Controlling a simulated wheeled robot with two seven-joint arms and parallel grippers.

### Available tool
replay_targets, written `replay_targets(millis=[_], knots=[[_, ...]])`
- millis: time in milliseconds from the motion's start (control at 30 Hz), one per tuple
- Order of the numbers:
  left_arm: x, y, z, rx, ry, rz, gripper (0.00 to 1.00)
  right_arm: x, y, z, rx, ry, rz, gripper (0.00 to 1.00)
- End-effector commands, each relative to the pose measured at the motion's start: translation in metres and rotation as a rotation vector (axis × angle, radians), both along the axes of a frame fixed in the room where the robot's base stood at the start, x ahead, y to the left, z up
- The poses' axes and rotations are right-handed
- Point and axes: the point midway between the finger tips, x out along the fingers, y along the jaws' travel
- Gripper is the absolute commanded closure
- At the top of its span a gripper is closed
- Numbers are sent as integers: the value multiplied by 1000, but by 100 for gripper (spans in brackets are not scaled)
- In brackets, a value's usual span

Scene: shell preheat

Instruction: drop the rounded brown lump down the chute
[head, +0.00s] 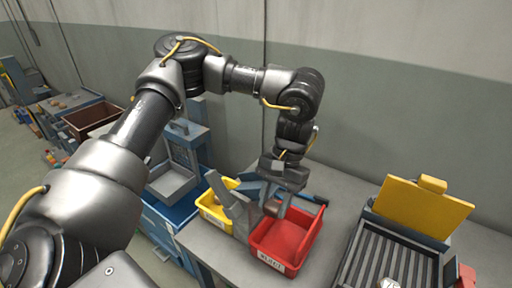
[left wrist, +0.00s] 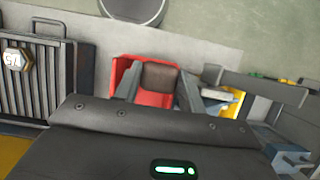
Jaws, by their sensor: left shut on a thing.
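My left gripper (head: 279,205) points down over the red bin (head: 304,240), which has a white label on its front. In the left wrist view, the gripper (left wrist: 160,92) is shut on a rounded brown lump (left wrist: 160,76), held between its two grey fingers. The red bin (left wrist: 122,72) shows behind and beside the lump there. In the head view the lump is hard to make out against the fingers. A slanted grey piece (head: 236,208) stands left of the red bin; I cannot tell whether it is the chute. My right gripper is out of view.
A yellow bin (head: 212,206) sits left of the slanted piece. A ribbed grey tray (head: 378,256) with a raised yellow lid (head: 422,207) stands at the right. A hexagonal piece (left wrist: 18,60) lies on its ribs. Bare table shows between bin and tray.

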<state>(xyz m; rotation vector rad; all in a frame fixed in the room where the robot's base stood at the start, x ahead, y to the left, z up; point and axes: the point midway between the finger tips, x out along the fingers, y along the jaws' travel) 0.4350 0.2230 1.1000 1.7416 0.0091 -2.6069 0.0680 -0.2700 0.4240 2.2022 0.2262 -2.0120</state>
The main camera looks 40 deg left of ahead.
Motion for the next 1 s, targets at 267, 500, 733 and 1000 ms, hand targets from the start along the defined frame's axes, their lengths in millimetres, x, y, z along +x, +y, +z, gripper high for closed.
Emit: replay_targets(millis=[267,500,733,1000], knots=[[-14,14,22,1,2,-29,82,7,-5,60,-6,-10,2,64],[-3,50,39,8,2,-562,82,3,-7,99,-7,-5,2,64],[16,88,57,6,4,-1337,82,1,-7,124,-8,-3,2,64],[39,101,68,-1,-5,-2267,82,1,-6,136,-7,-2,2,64]])
